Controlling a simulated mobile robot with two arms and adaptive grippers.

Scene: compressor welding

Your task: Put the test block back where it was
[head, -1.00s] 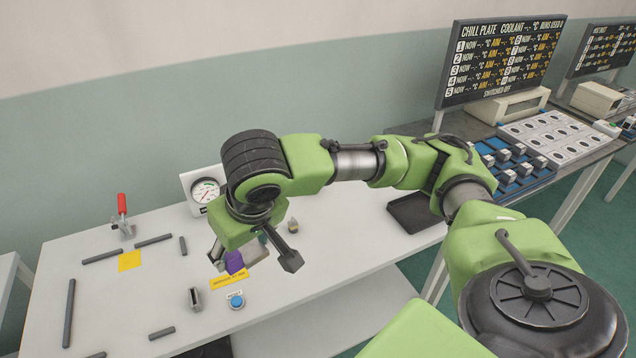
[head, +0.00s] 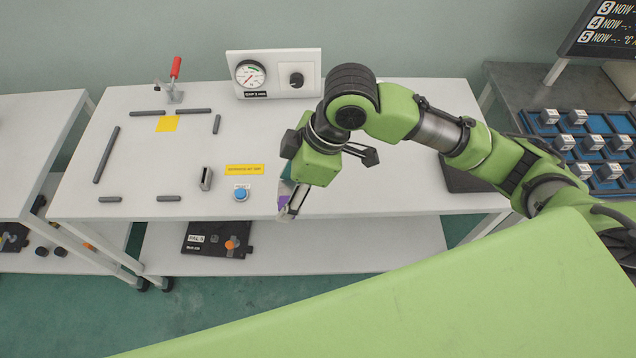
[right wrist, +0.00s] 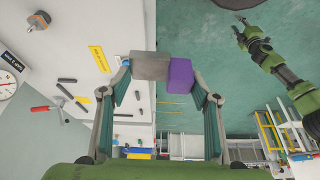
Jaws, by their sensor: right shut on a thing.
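The test block appears as a small block with a grey part (right wrist: 150,66) and a purple part (right wrist: 181,75) between my right gripper's fingers in the right wrist view. My right gripper (right wrist: 165,82) is shut on it. In the head view the right gripper (head: 291,208) points down at the worktable's front edge, right of the blue button, and only a bit of purple (head: 284,201) shows. I cannot tell its exact height. A green arm, seemingly my left, shows in the right wrist view with its gripper (right wrist: 240,36) small and unclear.
The white worktable (head: 330,190) bears a blue button (head: 241,194), yellow label (head: 244,169), small metal piece (head: 206,178), dark bars, red-handled clamp (head: 175,72) and gauge panel (head: 251,75). A dark tray (head: 470,177) lies right. Blue racks with blocks (head: 592,145) stand farther right.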

